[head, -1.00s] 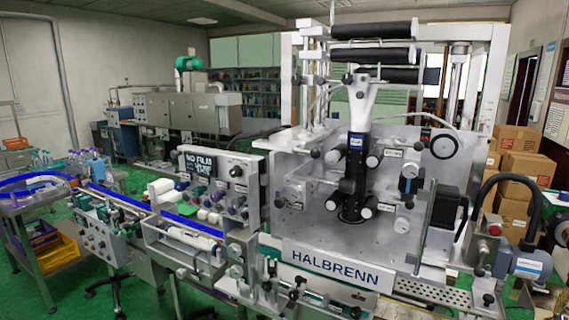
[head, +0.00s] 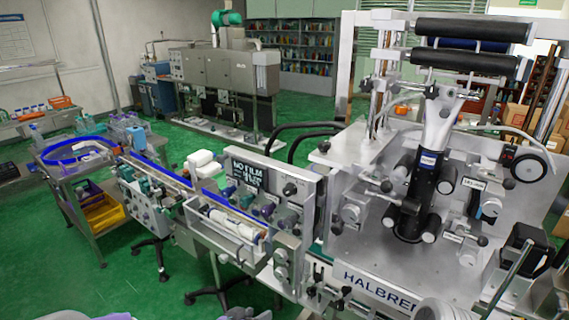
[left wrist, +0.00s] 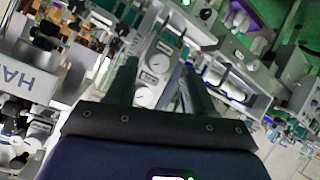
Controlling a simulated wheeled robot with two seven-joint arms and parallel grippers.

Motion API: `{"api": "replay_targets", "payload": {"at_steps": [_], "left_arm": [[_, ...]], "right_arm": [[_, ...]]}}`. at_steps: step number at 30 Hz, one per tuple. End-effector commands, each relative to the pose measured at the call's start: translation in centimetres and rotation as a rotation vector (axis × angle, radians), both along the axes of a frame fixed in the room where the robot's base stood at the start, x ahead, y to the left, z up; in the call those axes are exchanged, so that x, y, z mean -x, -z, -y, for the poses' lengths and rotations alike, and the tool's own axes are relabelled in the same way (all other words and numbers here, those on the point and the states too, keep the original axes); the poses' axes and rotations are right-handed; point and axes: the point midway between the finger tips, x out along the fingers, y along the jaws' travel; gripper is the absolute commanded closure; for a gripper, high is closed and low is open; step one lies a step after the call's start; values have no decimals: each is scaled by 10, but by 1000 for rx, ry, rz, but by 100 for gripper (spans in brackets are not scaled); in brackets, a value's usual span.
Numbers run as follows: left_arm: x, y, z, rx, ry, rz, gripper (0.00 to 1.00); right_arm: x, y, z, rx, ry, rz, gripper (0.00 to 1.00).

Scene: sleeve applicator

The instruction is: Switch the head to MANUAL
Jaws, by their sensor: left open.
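The applicator head is a pale cone on a black cylinder (head: 424,195), upright in front of the machine's grey front plate (head: 350,165). A control panel (head: 310,200) left of it carries a lit display (head: 246,170) beginning "NO FILM" and a black knob (head: 290,189). The knob's setting and any MANUAL marking are too small to read. My left gripper (left wrist: 158,68) is open and empty in the left wrist view, with round grey dials (left wrist: 160,63) behind its fingers. In the head view only pale parts at the bottom edge show, and its fingers cannot be made out. My right gripper is not seen.
A conveyor with a blue belt (head: 165,178) runs left from the machine to a side table with a blue rim (head: 62,161). Black handles and posts stick out from the front plate. Green floor (head: 75,285) is open at the lower left.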

Motion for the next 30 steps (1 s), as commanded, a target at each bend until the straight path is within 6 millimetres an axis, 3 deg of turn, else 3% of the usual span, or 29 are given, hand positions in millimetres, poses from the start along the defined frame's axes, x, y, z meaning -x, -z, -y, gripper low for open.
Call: {"api": "replay_targets", "payload": {"at_steps": [1,3,6,9,12,16,30], "left_arm": [[-13,-71,2,-10,23,120,47],[-24,-141,8,-25,59,266,47],[-29,-226,15,-50,106,446,47],[-26,-288,22,-72,141,578,47],[-21,-325,28,-87,164,661,47],[-21,-343,32,-96,178,705,47],[-69,-343,68,-94,179,705,47]], "right_arm": [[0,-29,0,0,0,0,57],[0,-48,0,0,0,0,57],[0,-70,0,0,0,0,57],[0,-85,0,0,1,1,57],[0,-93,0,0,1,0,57],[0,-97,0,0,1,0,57],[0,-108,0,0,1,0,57]]}}
